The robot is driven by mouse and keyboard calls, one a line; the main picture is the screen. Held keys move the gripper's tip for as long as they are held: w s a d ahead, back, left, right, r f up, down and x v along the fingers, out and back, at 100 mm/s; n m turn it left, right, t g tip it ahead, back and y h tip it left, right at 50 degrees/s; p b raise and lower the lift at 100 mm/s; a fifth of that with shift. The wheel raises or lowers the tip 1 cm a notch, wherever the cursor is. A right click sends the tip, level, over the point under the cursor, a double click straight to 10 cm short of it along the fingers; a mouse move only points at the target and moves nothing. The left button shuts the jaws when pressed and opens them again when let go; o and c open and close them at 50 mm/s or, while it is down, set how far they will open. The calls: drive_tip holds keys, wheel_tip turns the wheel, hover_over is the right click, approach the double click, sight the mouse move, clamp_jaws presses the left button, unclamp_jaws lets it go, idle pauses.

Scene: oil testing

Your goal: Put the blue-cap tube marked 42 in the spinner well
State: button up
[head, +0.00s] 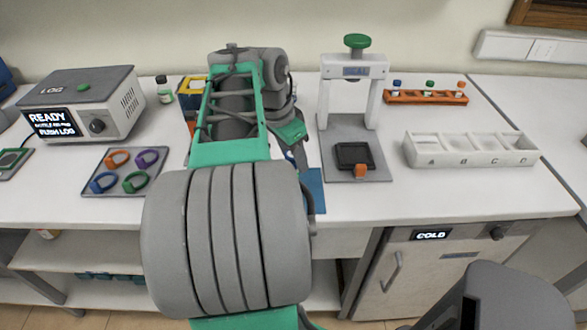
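A blue-cap tube (397,86) stands at the left end of an orange rack (427,98) at the back right, beside a green-cap tube (429,88) and an orange-cap tube (461,87). Its marking is too small to read. My arm reaches over the middle of the bench and ends in my gripper (299,152), left of the press stand and well away from the rack. My own arm hides most of the gripper, so its fingers and anything between them cannot be made out. I cannot identify the spinner well; part of the bench is hidden behind my arm.
A press stand with a green knob (357,42) stands right of my gripper. A white A-to-D tray (470,160) lies farther right. A tray of coloured rings (124,187) and a white log box (82,104) are left. A small bottle (164,92) stands behind.

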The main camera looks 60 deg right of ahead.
clamp_jaws()
idle(0.3)
drive_tip(key=shift+r, duration=0.1)
